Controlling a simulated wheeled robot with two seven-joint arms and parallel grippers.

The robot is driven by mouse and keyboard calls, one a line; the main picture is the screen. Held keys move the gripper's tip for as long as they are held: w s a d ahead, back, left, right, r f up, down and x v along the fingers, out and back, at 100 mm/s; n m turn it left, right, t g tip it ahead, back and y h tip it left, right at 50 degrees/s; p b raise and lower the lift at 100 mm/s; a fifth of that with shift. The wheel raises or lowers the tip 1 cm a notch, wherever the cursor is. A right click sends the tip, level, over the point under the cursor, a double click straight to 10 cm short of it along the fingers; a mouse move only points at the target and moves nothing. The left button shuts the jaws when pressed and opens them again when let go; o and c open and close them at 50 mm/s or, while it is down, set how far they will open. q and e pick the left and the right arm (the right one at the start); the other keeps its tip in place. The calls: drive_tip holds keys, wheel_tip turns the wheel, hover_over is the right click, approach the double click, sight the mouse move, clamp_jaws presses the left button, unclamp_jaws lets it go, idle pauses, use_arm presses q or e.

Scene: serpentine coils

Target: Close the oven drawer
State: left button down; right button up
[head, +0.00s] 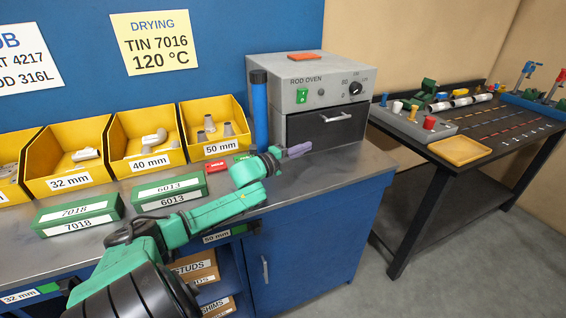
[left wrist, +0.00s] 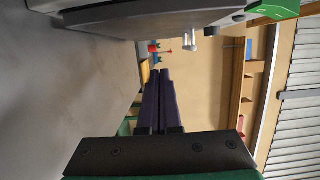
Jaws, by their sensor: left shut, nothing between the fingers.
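The grey rod oven (head: 310,88) stands at the right end of the bench. Its dark drawer (head: 325,128) with a pale bar handle (head: 333,118) is in the lower front. The drawer front looks near the oven's face; I cannot tell how far it stands out. My left gripper (head: 304,148) has its purple fingers together and empty, low in front of the drawer's lower left. In the left wrist view the closed fingers (left wrist: 159,76) point along the oven front, and the silver handle (left wrist: 190,40) shows beyond them, apart from them. My right gripper is out of view.
A blue cylinder (head: 259,112) stands beside the oven's left side. Yellow bins (head: 145,140) and green boxes (head: 168,192) line the bench to the left. A second table (head: 460,158) stands to the right, past a floor gap.

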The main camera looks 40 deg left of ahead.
use_arm(q)
drive_tip(key=s, duration=0.1)
drive_tip(key=s+a+f, duration=0.1)
drive_tip(key=shift+s+a, duration=0.3)
drive_tip(key=shift+s, duration=0.05)
drive_tip(key=s, duration=0.5)
drive_tip(key=shift+s+a+r+p, duration=0.1)
drive_tip(key=shift+s+r+p, duration=0.15)
drive_tip(key=shift+s+p, duration=0.1)
drive_tip(key=shift+s+a, duration=0.15)
drive_tip(key=shift+s, duration=0.1)
